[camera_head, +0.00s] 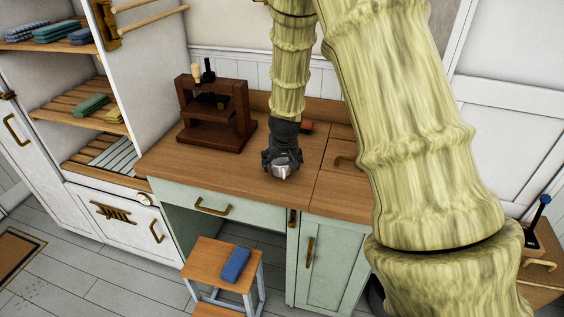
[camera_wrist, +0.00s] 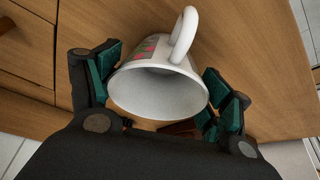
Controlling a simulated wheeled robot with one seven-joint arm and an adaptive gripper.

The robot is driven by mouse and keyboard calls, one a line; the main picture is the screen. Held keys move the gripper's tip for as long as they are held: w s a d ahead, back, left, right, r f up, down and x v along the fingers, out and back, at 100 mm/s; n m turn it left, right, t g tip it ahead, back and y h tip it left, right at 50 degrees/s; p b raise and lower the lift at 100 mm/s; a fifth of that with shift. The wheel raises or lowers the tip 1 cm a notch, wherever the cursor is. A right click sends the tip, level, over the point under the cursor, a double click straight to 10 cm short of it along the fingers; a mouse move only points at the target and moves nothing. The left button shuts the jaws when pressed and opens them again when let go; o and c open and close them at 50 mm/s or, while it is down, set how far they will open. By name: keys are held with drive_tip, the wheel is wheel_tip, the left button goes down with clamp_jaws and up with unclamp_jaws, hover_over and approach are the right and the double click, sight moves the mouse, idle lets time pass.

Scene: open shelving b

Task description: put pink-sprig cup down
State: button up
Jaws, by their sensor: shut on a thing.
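The pink-sprig cup (camera_wrist: 158,92) is white with a pink and green pattern on its side. In the wrist view its open mouth faces the camera and its handle points up. My gripper (camera_wrist: 157,95) is shut on the cup, with a green-padded finger on each side of it. In the head view my gripper (camera_head: 282,165) is over the wooden countertop (camera_head: 240,170), pointing down, and a small part of the cup (camera_head: 285,173) shows at its tips. I cannot tell whether the cup touches the countertop.
A dark brown wooden rack (camera_head: 214,112) stands on the counter to the left of my gripper. A small reddish block (camera_head: 306,127) lies behind it. A stool (camera_head: 212,262) with a blue folded cloth (camera_head: 236,264) stands in front. The counter around the gripper is mostly clear.

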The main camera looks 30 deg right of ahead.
drive_tip(key=shift+f, duration=0.15)
drive_tip(key=o, duration=1.1)
drive_tip(key=shift+b+v, duration=0.85)
drive_tip(key=shift+v, duration=5.3)
drive_tip(key=shift+w, duration=0.1)
